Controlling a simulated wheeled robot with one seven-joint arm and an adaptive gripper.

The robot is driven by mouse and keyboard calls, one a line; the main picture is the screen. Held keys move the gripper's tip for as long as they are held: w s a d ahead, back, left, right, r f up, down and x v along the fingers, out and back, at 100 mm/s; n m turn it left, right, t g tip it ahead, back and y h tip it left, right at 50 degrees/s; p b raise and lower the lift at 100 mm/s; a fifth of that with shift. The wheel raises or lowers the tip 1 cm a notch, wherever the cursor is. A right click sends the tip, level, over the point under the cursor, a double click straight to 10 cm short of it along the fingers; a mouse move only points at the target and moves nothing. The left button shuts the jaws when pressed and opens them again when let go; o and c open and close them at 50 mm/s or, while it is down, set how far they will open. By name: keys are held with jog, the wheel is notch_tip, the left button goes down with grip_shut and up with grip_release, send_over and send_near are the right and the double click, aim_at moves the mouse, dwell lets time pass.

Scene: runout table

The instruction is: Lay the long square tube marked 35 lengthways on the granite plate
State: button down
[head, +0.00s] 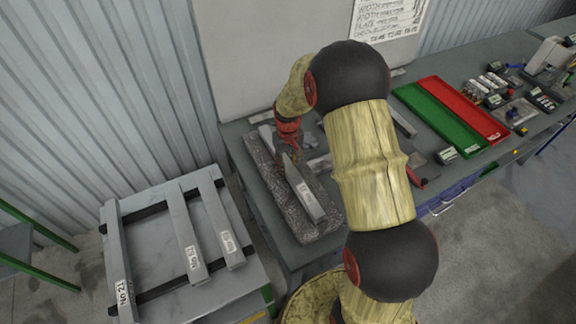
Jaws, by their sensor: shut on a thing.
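The granite plate (268,172) is a dark speckled slab at the near left end of the grey-green table. A long grey square tube (313,205) with a white label runs lengthways over it; the label is too small to read surely. My gripper (295,153) is at the tube's far end and shut on it, with its fingers small and partly hidden. I cannot tell whether the tube's underside touches the plate or is slightly above it. My arm hides part of the table right of the plate.
A lower stand (160,235) at left holds three labelled tubes on dark bars. Another grey bar (266,138) lies by the plate's far end. Green (440,118) and red (470,108) trays and several small instruments occupy the table's right. A whiteboard (270,50) stands behind.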

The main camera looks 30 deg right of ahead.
jog(key=shift+f, duration=0.35)
jog(key=c, duration=1.3)
grip_release()
notch_tip(320, 180, up, 12)
jog(key=shift+f, duration=0.1)
